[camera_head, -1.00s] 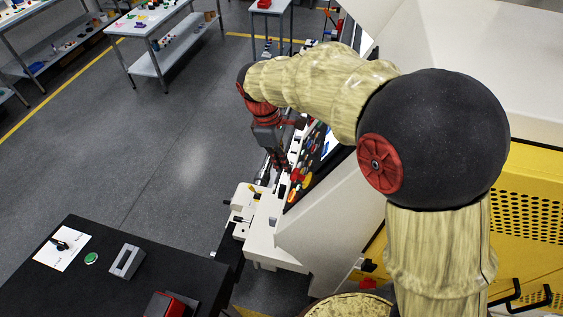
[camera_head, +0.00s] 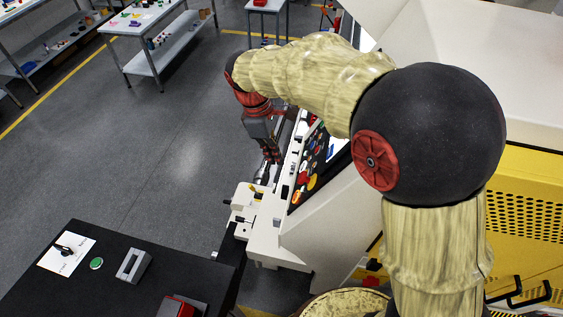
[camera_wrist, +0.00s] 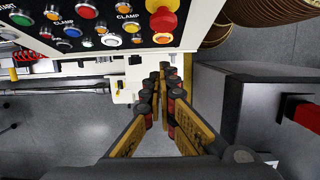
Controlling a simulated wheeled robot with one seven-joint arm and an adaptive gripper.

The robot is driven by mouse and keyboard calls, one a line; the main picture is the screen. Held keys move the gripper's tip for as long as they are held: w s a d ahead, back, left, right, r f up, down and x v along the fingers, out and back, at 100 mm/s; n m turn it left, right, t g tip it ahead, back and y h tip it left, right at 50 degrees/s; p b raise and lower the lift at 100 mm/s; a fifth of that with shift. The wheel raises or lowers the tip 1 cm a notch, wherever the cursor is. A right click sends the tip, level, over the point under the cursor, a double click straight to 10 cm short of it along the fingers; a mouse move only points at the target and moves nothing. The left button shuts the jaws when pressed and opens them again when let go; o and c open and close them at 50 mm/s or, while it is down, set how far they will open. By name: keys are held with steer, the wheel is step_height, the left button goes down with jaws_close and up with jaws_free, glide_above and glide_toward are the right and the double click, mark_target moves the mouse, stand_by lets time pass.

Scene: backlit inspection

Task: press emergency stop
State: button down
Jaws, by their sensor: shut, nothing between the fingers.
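The emergency stop (camera_wrist: 163,19) is a red mushroom button on a yellow base. It sits at the lower right corner of the black control panel (camera_wrist: 100,42) in the wrist view. In the head view the panel (camera_head: 318,150) is small and seen at a slant, left of the big machine. My gripper (camera_wrist: 166,72) is shut and empty. In the wrist view its fingertips are below the emergency stop in the picture, apart from it. In the head view my gripper (camera_head: 274,157) hangs just left of the panel, pointing down.
The white machine housing (camera_head: 330,225) and its ledge lie right beside and below my gripper. A black table (camera_head: 65,290) with a green button and a grey frame stands at the lower left. The floor left of my gripper is free.

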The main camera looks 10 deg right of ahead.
steer(key=d+v, duration=0.1)
steer(key=v, duration=0.6)
steer(key=shift+a+r, duration=0.2)
steer(key=shift+r, duration=0.05)
steer(key=shift+s+d, duration=0.1)
steer(key=shift+s, duration=0.05)
